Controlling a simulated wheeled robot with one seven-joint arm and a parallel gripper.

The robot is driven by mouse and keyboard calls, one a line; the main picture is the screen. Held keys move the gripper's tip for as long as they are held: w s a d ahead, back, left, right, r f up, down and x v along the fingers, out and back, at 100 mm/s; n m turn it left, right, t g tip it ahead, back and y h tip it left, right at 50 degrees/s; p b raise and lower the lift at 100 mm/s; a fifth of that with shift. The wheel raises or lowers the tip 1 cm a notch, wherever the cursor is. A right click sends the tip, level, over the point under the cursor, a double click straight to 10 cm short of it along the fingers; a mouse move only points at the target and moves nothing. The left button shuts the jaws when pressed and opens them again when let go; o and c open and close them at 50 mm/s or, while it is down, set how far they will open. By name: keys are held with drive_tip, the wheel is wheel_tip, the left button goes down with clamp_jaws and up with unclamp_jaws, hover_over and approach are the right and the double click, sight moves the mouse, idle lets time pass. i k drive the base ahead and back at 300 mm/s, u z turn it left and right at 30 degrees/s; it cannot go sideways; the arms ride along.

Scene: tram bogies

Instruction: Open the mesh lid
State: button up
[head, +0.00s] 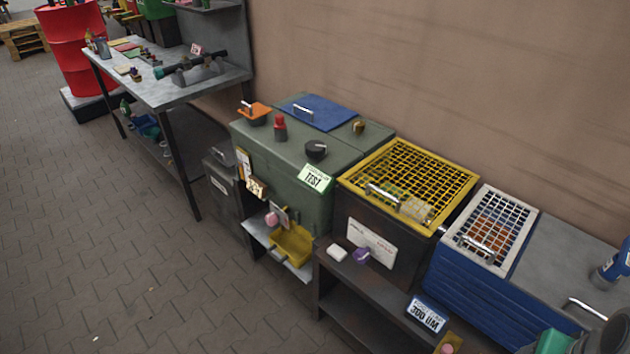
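A yellow mesh lid (459,167) with a silver bar handle (382,194) lies shut on a dark box (352,222) right of the middle. Pale and yellowish things show blurred through its grid. A second, smaller white mesh lid (507,217) with a silver handle (474,247) lies shut on a blue box (463,286) to its right. Orange and blue things show through it.
A green cabinet (262,153) with a blue lid (318,112), knobs and a yellow tray (292,245) stands left of the yellow lid. A workbench (160,92) and red drum (70,45) are farther left. A wall rises behind. The paved floor (130,270) at front left is clear.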

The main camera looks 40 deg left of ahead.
sight(428, 232)
drive_tip(key=u, duration=1.05)
drive_tip(key=k, duration=0.2)
drive_tip(key=u, duration=0.8)
drive_tip(key=i, duration=0.65)
drive_tip(key=u, duration=0.3)
